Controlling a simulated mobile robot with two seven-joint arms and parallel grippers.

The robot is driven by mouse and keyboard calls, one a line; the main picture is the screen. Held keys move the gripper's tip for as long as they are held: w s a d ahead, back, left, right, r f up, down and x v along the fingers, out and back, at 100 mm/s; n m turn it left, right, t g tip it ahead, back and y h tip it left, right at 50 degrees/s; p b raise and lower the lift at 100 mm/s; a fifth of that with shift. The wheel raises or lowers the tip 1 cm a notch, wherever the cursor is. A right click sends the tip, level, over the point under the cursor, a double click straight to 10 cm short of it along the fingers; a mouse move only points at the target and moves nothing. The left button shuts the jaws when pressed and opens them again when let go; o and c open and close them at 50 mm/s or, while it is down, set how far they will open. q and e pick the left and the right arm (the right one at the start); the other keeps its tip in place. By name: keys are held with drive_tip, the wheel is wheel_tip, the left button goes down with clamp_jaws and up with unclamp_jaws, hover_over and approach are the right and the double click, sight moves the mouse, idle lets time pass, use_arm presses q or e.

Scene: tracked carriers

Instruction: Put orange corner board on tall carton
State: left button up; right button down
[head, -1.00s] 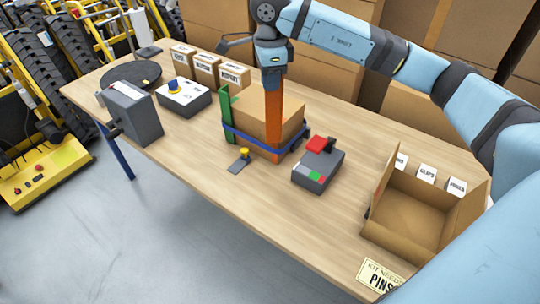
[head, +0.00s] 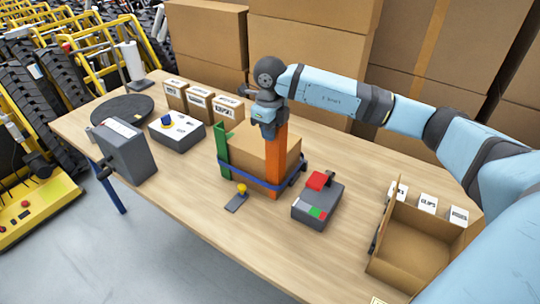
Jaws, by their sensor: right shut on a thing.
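The tall carton (head: 248,152) stands upright on the table with a blue strap (head: 252,182) around its lower part. A green corner board (head: 223,150) stands at its left corner. The orange corner board (head: 276,160) stands upright against the carton's front right corner, its lower end at the strap; I cannot tell whether it is inside the strap. My right gripper (head: 270,127) is shut on the top of the orange corner board. My left gripper is not in view.
A grey device with a red top (head: 318,198) stands just right of the carton. An open box (head: 415,245) is at the right. Small labelled boxes (head: 199,102) stand behind left.

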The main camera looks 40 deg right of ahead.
wheel_tip(320, 180, down, 8)
drive_tip(key=shift+f+p, duration=0.2)
drive_tip(key=shift+p, duration=0.15)
drive_tip(key=shift+f, duration=0.2)
drive_tip(key=c, duration=1.3)
unclamp_jaws()
drive_tip(key=shift+r, duration=0.1)
wheel_tip(320, 180, up, 12)
drive_tip(key=shift+r+b, duration=0.15)
drive_tip(key=shift+b, duration=0.7)
